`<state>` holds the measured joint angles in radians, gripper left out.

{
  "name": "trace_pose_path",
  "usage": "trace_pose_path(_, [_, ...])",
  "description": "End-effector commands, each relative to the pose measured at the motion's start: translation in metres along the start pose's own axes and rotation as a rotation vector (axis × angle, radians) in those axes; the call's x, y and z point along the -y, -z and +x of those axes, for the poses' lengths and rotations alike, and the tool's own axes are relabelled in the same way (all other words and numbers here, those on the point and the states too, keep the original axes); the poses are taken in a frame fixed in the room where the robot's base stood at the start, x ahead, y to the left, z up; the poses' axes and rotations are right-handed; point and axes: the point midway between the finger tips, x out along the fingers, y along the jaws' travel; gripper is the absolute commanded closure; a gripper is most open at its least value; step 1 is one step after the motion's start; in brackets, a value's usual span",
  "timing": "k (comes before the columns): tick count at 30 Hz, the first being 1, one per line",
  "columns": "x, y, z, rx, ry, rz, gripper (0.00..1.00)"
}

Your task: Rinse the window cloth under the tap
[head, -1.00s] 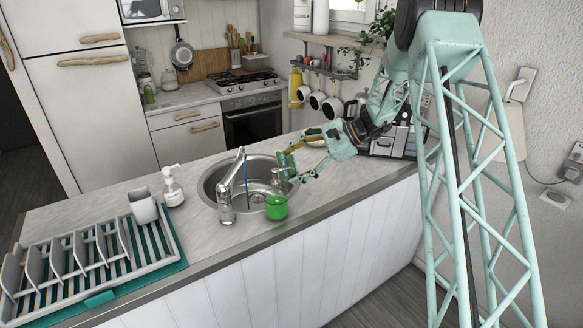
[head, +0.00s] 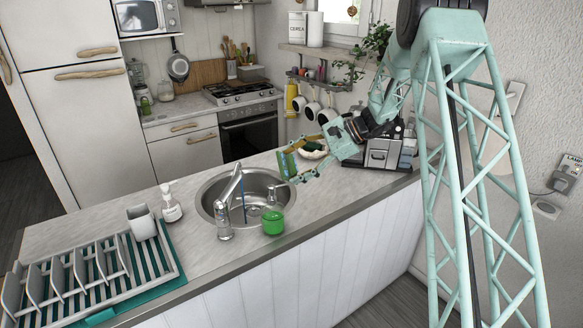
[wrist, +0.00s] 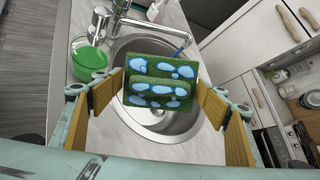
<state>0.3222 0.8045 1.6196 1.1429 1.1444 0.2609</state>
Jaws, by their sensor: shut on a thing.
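My gripper (head: 298,164) is shut on the window cloth (head: 287,165), a folded green cloth with light blue patches. In the wrist view the cloth (wrist: 160,82) sits between the fingertips, in front of the sink (wrist: 121,97). In the head view the gripper and cloth are in the air by the right rim of the steel sink (head: 203,200). The chrome tap (head: 229,190) stands at the sink's near left side. A thin blue stream (head: 243,208) comes down from its spout, to the left of the cloth and apart from it in the head view.
A dispenser with green liquid (head: 272,223) stands at the sink's near right rim. A white pump bottle (head: 171,204) and a dish rack (head: 95,270) with a grey cup (head: 141,222) are to the left.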

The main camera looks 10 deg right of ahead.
Motion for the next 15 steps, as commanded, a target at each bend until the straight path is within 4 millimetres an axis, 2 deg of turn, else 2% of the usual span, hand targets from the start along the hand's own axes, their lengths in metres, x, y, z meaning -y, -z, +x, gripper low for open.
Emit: trace_pose_path(15, [0.011,-0.019,-0.023,0.0,0.0,-0.001,0.43])
